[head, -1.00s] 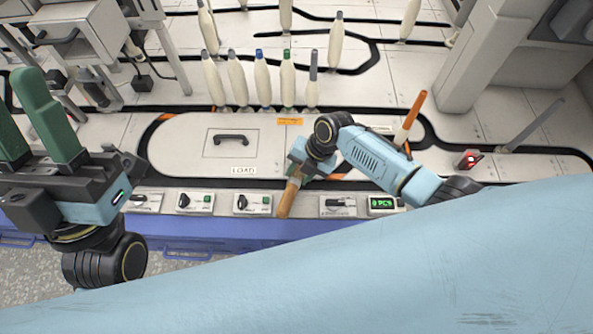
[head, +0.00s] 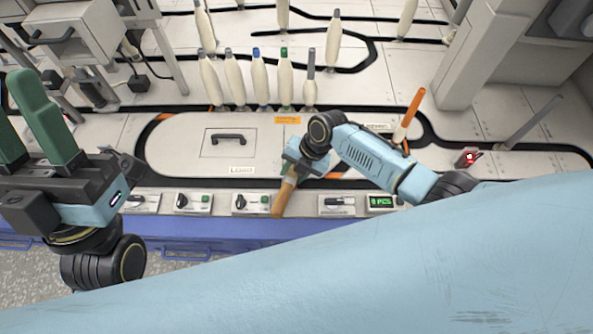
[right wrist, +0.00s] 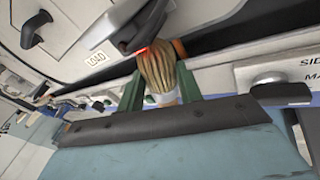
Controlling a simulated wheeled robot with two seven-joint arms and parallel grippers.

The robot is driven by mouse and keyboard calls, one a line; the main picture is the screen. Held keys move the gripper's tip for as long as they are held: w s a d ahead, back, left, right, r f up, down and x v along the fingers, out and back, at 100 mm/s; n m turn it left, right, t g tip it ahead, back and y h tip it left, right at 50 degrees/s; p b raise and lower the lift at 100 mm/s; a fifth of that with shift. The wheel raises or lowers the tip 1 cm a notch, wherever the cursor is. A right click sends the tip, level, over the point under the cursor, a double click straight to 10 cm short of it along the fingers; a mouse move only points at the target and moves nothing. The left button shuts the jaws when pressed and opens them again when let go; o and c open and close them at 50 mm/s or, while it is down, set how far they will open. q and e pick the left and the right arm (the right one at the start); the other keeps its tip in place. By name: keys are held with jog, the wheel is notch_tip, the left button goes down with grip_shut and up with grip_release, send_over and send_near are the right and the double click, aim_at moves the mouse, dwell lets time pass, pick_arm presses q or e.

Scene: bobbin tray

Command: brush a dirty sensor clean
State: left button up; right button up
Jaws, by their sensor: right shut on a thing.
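My right gripper (head: 298,172) is shut on a brush whose wooden handle (head: 283,200) points toward the front edge of the bench. In the right wrist view, the brush's tan bristles (right wrist: 155,70) show between the two green fingers. The bristle tips are at a dark sensor-like block (right wrist: 137,28) with a red glow at its lower edge, and seem to touch it. In the head view my right arm hides this spot. I cannot tell how dirty the block is. My left gripper (head: 18,105) is open and empty at the far left, its green fingers pointing up.
A red-lit device (head: 467,157) stands at the right. A row of bobbins (head: 260,80) stands behind the plate with the dark handle (head: 228,138). Knobs and a green display (head: 381,202) line the front panel.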

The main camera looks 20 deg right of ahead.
jog(key=shift+w+a+r, duration=0.1)
jog(key=shift+a, duration=0.45)
jog(key=shift+s+d+r+p, duration=0.1)
jog(key=shift+s+d+p, duration=0.1)
jog(key=shift+d, duration=0.35)
jog(key=shift+s+d+r+p, duration=0.1)
jog(key=shift+d+p, duration=0.1)
jog(key=shift+d, duration=0.3)
jog(key=shift+w+a+f+b, duration=0.25)
jog(key=shift+a+b, duration=0.1)
jog(key=shift+a, duration=0.15)
jog(key=shift+w+a+f+b, duration=0.2)
jog(key=shift+a+b, duration=0.1)
jog(key=shift+a, duration=0.2)
jog(key=shift+s+d+r+p, duration=0.15)
jog(key=shift+d+p, duration=0.1)
jog(key=shift+d, duration=0.3)
jog(key=shift+s+d+r+p, duration=0.1)
jog(key=shift+d+p, duration=0.1)
jog(key=shift+d, duration=0.35)
jog(key=shift+s, duration=0.1)
jog(key=s+p, duration=0.1)
jog(key=s, duration=0.1)
jog(key=s+a+p, duration=0.1)
jog(key=s+p, duration=0.1)
jog(key=shift+s+a+r+p, duration=0.1)
jog(key=shift+s+a+p, duration=0.1)
jog(key=shift+s+p, duration=0.15)
jog(key=shift+s+a, duration=0.15)
jog(key=shift+s, duration=0.35)
